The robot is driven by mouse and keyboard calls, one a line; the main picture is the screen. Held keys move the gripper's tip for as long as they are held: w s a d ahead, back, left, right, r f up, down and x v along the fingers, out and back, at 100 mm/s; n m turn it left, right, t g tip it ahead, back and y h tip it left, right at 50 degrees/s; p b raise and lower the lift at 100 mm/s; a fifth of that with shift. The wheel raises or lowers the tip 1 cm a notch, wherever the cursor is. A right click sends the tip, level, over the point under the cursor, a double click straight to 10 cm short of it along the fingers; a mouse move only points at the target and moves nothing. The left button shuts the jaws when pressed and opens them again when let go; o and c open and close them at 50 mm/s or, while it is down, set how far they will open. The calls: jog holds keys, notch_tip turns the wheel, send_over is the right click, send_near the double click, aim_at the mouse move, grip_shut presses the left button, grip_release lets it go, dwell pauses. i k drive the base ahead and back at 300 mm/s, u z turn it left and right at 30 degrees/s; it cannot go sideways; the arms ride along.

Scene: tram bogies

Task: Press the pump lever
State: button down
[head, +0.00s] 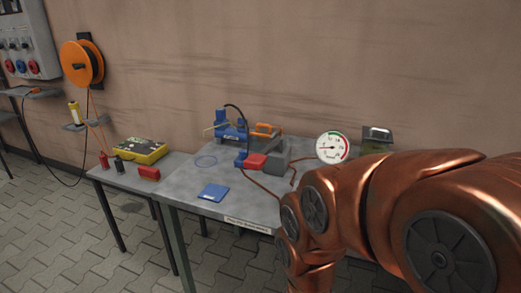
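A blue device (232,130) with a curved black hose stands at the back of the grey workbench (225,185). A thin yellowish bar (214,127) sticks out at its left. An orange handle-like part (266,129) shows just to its right; I cannot tell which of these is the pump lever. A red block (255,161) and a grey block (275,155) sit in front. A round white gauge (332,147) stands to the right. My copper arm fills the right foreground and hides the bench's right part. My gripper is out of view.
A blue plate (213,193) lies near the bench's front edge. A lower side table (128,172) at left holds a yellow-trimmed case (140,150) and red items. An orange reel (82,63) hangs on the wall. The paved floor at lower left is clear.

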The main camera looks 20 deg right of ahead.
aim_at(255, 162)
jog(key=k, duration=1.35)
jog(key=u, duration=0.55)
jog(key=i, duration=1.85)
jog(key=z, duration=0.55)
